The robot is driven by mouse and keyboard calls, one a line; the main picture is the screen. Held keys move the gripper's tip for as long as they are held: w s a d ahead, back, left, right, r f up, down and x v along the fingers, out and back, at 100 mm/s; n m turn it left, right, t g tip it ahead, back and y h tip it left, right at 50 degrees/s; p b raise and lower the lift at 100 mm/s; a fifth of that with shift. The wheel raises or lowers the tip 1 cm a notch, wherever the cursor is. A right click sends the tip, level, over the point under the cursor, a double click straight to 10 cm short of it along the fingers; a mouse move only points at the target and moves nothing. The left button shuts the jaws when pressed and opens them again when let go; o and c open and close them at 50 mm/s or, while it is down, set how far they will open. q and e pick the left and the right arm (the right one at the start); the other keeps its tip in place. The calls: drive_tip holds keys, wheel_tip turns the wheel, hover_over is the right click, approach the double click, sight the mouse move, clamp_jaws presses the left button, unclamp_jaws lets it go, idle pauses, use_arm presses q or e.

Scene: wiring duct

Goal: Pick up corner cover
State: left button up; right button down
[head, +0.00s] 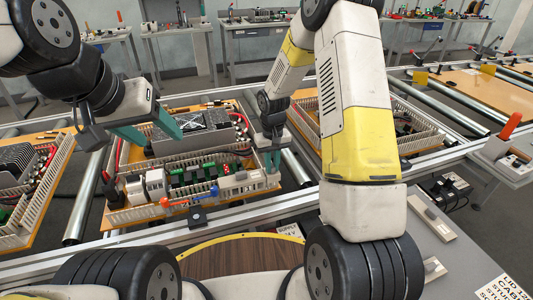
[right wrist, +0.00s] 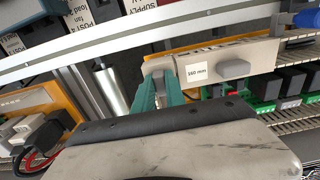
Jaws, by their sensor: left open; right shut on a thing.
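My right gripper (head: 271,160) is over the near right corner of the middle panel's wiring duct. In the right wrist view, its teal fingers (right wrist: 162,88) are shut on a small beige piece, which looks like the corner cover (right wrist: 157,65). The piece is at the end of a beige duct cover labelled 160 mm (right wrist: 232,66); I cannot tell whether it is lifted off the duct. The fingers hide part of it. My left gripper (head: 162,135) is open and empty above the left part of the middle panel.
The middle panel (head: 118,216) carries ducts, terminals and a dark-grey device (head: 195,133). An orange and blue tool (head: 190,198) lies across its front duct. Other panels stand left and right on the roller conveyor. A grey side table (head: 435,270) at right holds beige pieces.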

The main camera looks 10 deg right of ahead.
sight(273, 166)
drive_tip(key=shift+r, duration=0.55)
wheel_tip(273, 166, up, 2)
drive_tip(key=shift+s+r, duration=0.1)
drive_tip(key=shift+r, duration=0.05)
drive_tip(key=s+d, duration=0.3)
drive_tip(key=s, duration=0.4)
drive_tip(key=s+d+r, duration=0.1)
drive_tip(key=s+d, duration=0.3)
drive_tip(key=s, duration=0.3)
drive_tip(key=shift+d, duration=0.25)
drive_tip(key=shift+r, duration=0.2)
drive_tip(key=shift+r, duration=2.9)
drive_tip(key=shift+w, duration=0.1)
